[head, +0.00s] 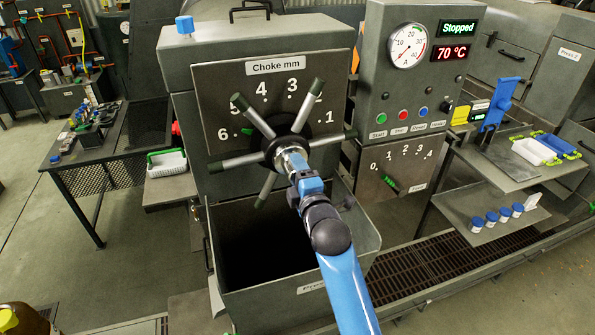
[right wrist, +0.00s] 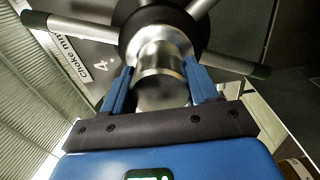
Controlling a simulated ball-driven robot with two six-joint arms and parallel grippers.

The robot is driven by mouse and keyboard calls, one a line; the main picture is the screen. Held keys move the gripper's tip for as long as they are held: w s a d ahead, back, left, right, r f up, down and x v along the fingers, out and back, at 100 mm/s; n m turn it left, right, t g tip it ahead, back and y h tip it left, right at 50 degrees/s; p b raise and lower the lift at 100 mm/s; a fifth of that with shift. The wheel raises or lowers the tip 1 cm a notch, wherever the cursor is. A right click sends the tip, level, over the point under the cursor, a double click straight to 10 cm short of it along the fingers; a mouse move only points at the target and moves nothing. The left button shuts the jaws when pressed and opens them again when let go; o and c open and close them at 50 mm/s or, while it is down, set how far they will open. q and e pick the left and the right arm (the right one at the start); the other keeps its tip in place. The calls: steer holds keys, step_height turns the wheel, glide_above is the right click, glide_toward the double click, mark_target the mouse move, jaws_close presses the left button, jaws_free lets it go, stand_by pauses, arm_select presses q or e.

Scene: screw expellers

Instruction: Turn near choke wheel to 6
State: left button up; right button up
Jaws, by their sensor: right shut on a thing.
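The near choke wheel (head: 271,152) is mounted on the grey panel labelled Choke mm (head: 276,66), with numbers 1 to 6 around it. It has a black hub and several metal spokes with dark tips. A small green pointer (head: 248,132) shows at the hub's left, beside the 6. My right gripper (head: 293,166) is shut on the wheel's silver centre shaft. In the right wrist view, the blue fingers of my right gripper (right wrist: 160,88) lie on both sides of the silver shaft (right wrist: 160,58). My left gripper is not in view.
An open grey bin (head: 255,245) stands below the wheel. To the right is the control panel with a gauge (head: 408,46), a Stopped display (head: 458,28) and buttons. A lower dial (head: 391,183) has a green pointer. A side table (head: 85,145) stands at left.

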steer(key=shift+n, duration=1.1)
steer(key=o, duration=1.5)
steer(key=b+v, duration=0.2)
steer(key=v, duration=0.8)
steer(key=shift+s+b, duration=0.4)
steer(key=shift+d, duration=0.1)
